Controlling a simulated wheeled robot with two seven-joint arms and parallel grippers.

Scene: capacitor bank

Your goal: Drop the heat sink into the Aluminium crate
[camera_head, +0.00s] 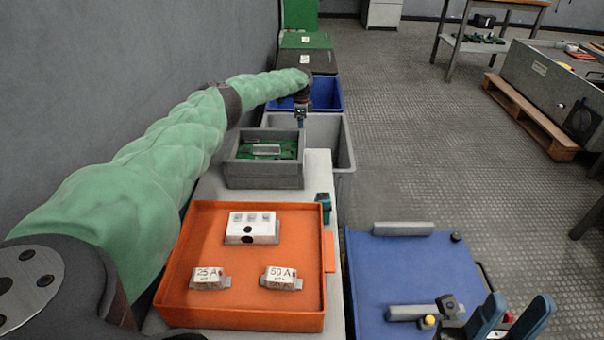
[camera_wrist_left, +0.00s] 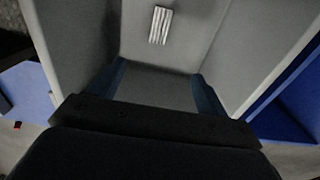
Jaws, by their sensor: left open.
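The heat sink (camera_wrist_left: 160,25), a small pale ridged block, lies inside a deep grey crate (camera_wrist_left: 240,45) in the left wrist view, apart from my left fingers. The grey crate (camera_head: 344,150) also shows in the head view, where its inside is mostly hidden. I cannot read an Aluminium label on it. My left gripper (camera_head: 301,116) hangs over this crate at the end of the long green arm. Its fingers (camera_wrist_left: 160,92) are spread and empty in the wrist view. My right gripper (camera_head: 510,318) is at the lower right, its blue fingers apart.
Nearer are an orange tray (camera_head: 316,222) with labelled white parts and a blue surface (camera_head: 372,262) with metal pieces.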

